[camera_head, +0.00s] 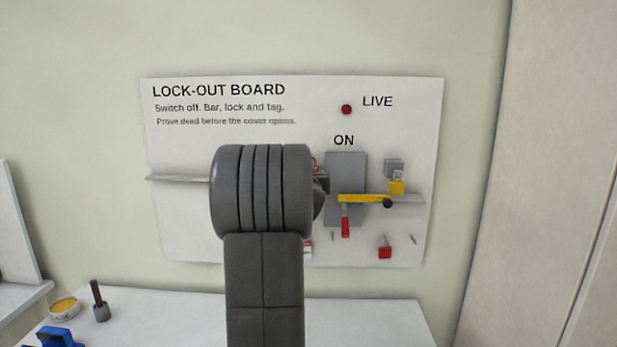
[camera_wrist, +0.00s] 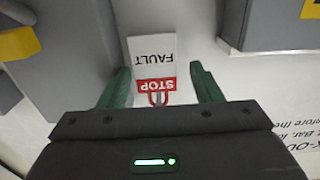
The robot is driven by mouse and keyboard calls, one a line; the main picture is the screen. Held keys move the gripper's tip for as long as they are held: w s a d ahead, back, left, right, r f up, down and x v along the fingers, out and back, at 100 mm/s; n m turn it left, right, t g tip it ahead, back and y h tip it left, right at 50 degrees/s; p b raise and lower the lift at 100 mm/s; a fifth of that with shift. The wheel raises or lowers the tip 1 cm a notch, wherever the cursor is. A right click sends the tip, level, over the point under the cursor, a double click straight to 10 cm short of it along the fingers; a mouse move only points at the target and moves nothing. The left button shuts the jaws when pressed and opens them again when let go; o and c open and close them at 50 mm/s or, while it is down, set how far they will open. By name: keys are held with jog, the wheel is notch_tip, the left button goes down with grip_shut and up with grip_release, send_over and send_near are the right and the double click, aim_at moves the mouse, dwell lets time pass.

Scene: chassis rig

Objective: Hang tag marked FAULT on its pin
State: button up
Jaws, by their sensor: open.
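The FAULT tag (camera_wrist: 153,62) is a white card with a red STOP band and a red loop, upside down in the wrist view. My gripper (camera_wrist: 160,76) is open, with its green fingers on either side of the tag's STOP end and a gap to each side. In the head view my arm hides the gripper and most of this area. Thin grey pins show low on the board, one left (camera_head: 332,237) and one right (camera_head: 413,239). I cannot tell which belongs to the tag.
The lock-out board (camera_head: 200,140) carries a grey switch box (camera_head: 346,165), a yellow bar (camera_head: 360,198), a red padlock (camera_head: 385,252) and a yellow padlock (camera_head: 397,188). A grey shelf (camera_head: 178,179) juts out left. A white bench (camera_head: 370,320) is below.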

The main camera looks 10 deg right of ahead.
jog(key=s+a+b, duration=0.2)
jog(key=s, duration=1.1)
jog(key=shift+s+a, duration=0.15)
jog(key=shift+a, duration=0.15)
jog(key=w+d+p, duration=0.1)
jog(key=w+d, duration=0.1)
jog(key=w, duration=0.8)
jog(key=shift+d, duration=0.15)
jog(key=shift+r, duration=0.1)
